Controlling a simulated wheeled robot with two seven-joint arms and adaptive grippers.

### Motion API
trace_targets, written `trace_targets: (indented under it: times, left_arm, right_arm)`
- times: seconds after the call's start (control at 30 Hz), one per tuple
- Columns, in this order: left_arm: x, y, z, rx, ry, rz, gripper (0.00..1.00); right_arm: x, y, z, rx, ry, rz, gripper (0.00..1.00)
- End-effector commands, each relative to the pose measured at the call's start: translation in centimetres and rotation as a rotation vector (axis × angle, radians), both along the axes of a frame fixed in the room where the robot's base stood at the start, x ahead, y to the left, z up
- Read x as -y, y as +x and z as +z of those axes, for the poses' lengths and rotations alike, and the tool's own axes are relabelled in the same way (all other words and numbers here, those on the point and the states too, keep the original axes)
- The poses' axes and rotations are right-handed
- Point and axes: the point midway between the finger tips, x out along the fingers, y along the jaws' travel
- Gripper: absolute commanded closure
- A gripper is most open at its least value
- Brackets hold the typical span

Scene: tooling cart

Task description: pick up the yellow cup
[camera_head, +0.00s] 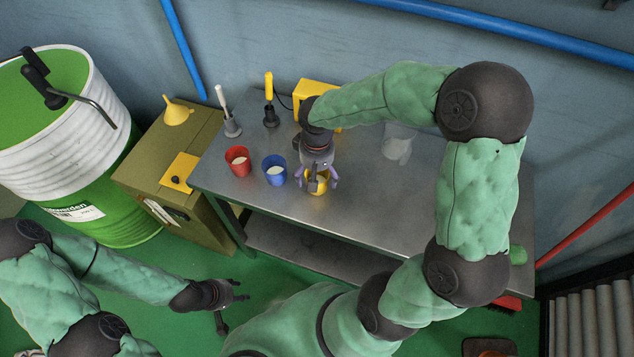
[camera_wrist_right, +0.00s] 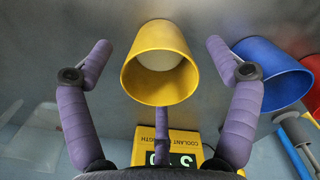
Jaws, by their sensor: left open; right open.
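The yellow cup (camera_head: 318,190) stands on the metal cart top near its front edge, partly hidden by my right gripper (camera_head: 319,181). In the right wrist view the yellow cup (camera_wrist_right: 160,78) lies between the spread purple fingers of the right gripper (camera_wrist_right: 158,48). Clear gaps show on both sides, and the third finger is below the cup's rim in the picture. Something pale shows inside the cup. My left gripper (camera_head: 238,291) is open and empty, low in front of the cart, away from the cup.
A blue cup (camera_head: 275,172) stands close left of the yellow cup, with a red cup (camera_head: 237,163) beyond it. Behind are a white-handled tool (camera_head: 226,112), a yellow-handled tool (camera_head: 269,100) and a yellow device (camera_head: 309,92). A clear container (camera_head: 398,143) stands right. The front right top is clear.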

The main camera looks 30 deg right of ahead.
Motion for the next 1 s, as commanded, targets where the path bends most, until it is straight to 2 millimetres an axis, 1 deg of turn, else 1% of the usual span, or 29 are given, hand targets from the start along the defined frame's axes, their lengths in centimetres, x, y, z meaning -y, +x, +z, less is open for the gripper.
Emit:
trace_targets:
  times: [0.03, 0.17, 0.23, 0.43, 0.47, 0.5, 0.57, 0.6, 0.63, 0.67, 1.0]
  left_arm:
    - [0.0, 0.0, -0.8, 0.000, 0.000, 0.000, 0.55]
    - [0.0, 0.0, -1.5, 0.000, 0.000, 0.000, 0.55]
    - [0.0, 0.0, -1.5, 0.000, 0.000, 0.000, 0.55]
    - [0.0, 0.0, -1.4, 0.000, 0.000, 0.000, 0.55]
    - [0.0, 0.0, -1.4, 0.000, 0.000, 0.000, 0.55]
    - [0.0, 0.0, -1.4, 0.000, 0.000, 0.000, 0.55]
    - [0.0, 0.0, -1.4, 0.000, 0.000, 0.000, 0.55]
    - [0.0, 0.0, -1.4, 0.000, 0.000, 0.000, 0.55]
    - [0.0, 0.0, -1.4, 0.000, 0.000, 0.000, 0.55]
    - [0.0, 0.0, -1.4, 0.000, 0.000, 0.000, 0.55]
    - [0.0, 0.0, -1.4, 0.000, 0.000, 0.000, 0.55]
  right_arm:
    - [0.0, 0.0, -1.2, -0.003, 0.000, 0.000, 0.11]
    - [0.0, 0.0, -2.8, -0.002, 0.001, 0.000, 0.11]
    - [0.0, 0.0, -3.1, -0.001, 0.000, 0.000, 0.11]
    - [0.0, 0.0, -2.9, 0.000, 0.000, -0.001, 0.11]
    - [0.0, 0.0, -2.9, 0.000, 0.000, 0.000, 0.20]
    - [0.0, 0.0, -2.9, 0.000, 0.000, 0.000, 0.31]
    - [0.0, 0.0, -2.9, 0.000, 0.000, 0.000, 0.48]
    - [0.0, 0.0, -2.9, 0.000, 0.000, 0.000, 0.59]
    - [0.0, 0.0, -2.9, 0.000, 0.000, 0.000, 0.68]
    - [0.0, 0.0, -2.9, 0.000, 0.000, 0.000, 0.74]
    - [0.0, 0.0, -2.9, 0.000, 0.000, 0.000, 0.74]
